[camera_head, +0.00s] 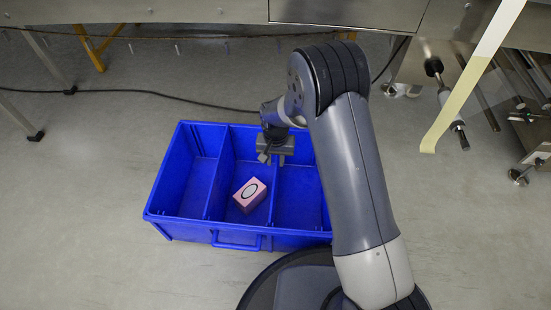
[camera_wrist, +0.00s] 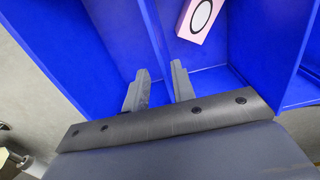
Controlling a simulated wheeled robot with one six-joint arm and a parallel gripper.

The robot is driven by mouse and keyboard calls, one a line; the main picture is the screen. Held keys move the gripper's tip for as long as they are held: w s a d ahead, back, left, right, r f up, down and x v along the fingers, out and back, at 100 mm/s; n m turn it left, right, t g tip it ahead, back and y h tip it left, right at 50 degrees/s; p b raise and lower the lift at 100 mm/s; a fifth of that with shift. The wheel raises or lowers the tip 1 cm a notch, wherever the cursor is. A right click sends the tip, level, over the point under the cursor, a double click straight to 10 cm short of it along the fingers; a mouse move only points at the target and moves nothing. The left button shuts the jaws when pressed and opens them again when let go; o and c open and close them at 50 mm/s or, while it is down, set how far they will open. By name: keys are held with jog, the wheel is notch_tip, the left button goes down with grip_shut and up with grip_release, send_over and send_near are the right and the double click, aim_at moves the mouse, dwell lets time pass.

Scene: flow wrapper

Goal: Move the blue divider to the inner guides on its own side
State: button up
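The blue crate (camera_head: 160,190) stands on the floor, split by two blue dividers into three compartments. The left divider (camera_head: 214,185) and the right divider (camera_head: 272,205) run from the far wall to the near wall. My gripper (camera_head: 272,158) hangs over the far part of the right divider. In the wrist view its two fingers (camera_wrist: 159,88) stand apart, one to each side of the line of a divider (camera_wrist: 153,28). I cannot tell whether they touch it. The inner guides are not distinguishable.
A pink box with a black oval (camera_head: 250,194) lies in the middle compartment; it also shows in the wrist view (camera_wrist: 201,17). The outer compartments look empty. A steel machine frame (camera_head: 345,12) overhangs behind, with a cable on the floor. Floor left of the crate is clear.

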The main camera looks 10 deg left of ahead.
jog(key=shift+o, duration=0.5)
notch_tip(320, 180, up, 11)
jog(key=p, duration=0.4)
jog(key=shift+f, duration=0.2)
notch_tip(320, 180, down, 11)
jog(key=b, duration=0.4)
jog(key=shift+r+p, duration=0.85)
jog(key=shift+r, duration=0.55)
